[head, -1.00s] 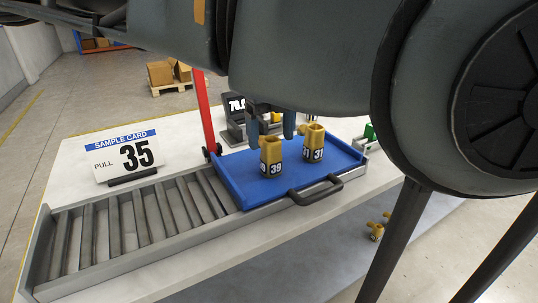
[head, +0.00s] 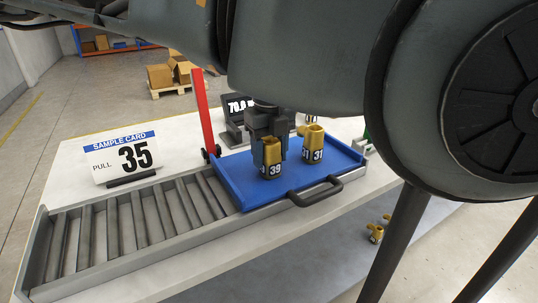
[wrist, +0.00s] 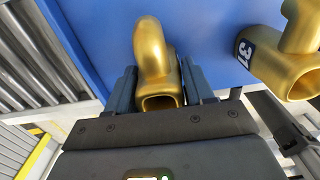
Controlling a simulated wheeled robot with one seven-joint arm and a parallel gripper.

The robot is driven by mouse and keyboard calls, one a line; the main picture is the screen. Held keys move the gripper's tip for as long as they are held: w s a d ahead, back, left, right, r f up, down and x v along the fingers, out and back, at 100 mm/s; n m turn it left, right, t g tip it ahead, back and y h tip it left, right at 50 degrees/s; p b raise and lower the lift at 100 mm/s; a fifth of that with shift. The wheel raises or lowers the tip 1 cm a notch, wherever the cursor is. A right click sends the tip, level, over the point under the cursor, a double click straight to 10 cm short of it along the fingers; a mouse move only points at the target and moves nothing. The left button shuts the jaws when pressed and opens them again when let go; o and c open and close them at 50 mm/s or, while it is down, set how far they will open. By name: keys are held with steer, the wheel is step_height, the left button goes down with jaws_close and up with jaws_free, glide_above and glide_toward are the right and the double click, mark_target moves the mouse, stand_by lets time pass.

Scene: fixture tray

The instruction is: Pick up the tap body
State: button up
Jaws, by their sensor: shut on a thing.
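A yellow tap body marked 39 (head: 272,160) stands upright on a blue tray (head: 239,186). My gripper (head: 267,138) is down over it, pointing downward. In the wrist view, my gripper (wrist: 160,86) has one finger on each side of this tap body (wrist: 153,48), shut on it. It appears to rest on the tray still. A second yellow tap body marked 31 (head: 313,150) stands to its right; it also shows at the right of the wrist view (wrist: 282,62). The sample card (head: 122,157) reads PULL 35. No 35 label is readable on a tap body.
A slatted metal rack (head: 142,218) runs left of the tray, whose black handle (head: 316,191) faces front. More yellow parts (head: 376,232) lie low at the right.

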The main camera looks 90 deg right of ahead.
jaws_close()
steer(key=shift+r, duration=0.1)
stand_by(0.3)
